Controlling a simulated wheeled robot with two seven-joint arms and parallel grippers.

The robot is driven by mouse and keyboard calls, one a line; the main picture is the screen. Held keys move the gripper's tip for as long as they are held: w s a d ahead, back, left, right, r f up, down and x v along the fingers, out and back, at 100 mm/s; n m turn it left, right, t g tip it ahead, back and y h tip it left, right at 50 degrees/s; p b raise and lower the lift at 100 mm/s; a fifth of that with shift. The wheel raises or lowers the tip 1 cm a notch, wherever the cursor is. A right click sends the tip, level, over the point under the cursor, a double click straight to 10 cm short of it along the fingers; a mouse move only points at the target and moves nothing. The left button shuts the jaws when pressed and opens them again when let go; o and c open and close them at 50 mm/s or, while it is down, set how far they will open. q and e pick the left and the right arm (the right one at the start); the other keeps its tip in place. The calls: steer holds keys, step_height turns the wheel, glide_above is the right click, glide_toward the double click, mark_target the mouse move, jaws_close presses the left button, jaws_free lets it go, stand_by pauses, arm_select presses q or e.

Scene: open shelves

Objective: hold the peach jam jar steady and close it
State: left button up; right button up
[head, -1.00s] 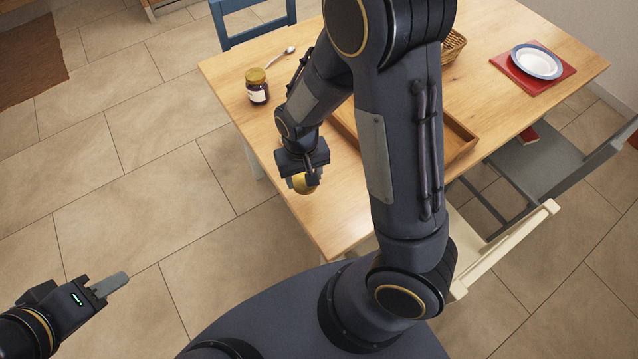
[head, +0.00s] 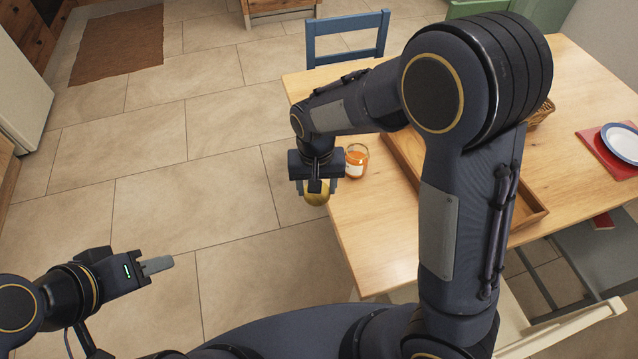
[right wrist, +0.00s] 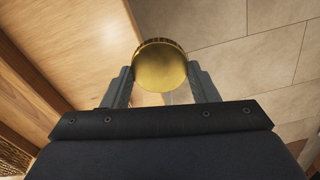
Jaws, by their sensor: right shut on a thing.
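The peach jam jar (head: 356,162), orange with a pale label, stands upright near the table's left edge; its top shows no lid. My right gripper (head: 318,187) is shut on a round gold lid (head: 316,197), just left of the jar and apart from it, beyond the table edge. In the right wrist view the gold lid (right wrist: 161,66) sits between the two fingers. My left gripper (head: 156,265) is over the floor at lower left, away from the jar; its fingers show edge-on, so its opening is unclear.
A wooden tray (head: 528,217) lies on the table (head: 375,235), partly behind my right arm. A wicker basket (head: 541,113) and a plate (head: 624,142) on a red mat are to the right. A blue chair (head: 350,40) stands behind.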

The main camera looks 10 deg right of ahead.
steer(key=w+d+f+n, duration=0.1)
steer(key=w+d+f, duration=0.2)
steer(key=d, duration=0.8)
step_height(320, 180, down, 2)
steer(key=shift+n, duration=0.3)
steer(key=shift+s+d, duration=0.1)
steer(key=shift+d, duration=0.05)
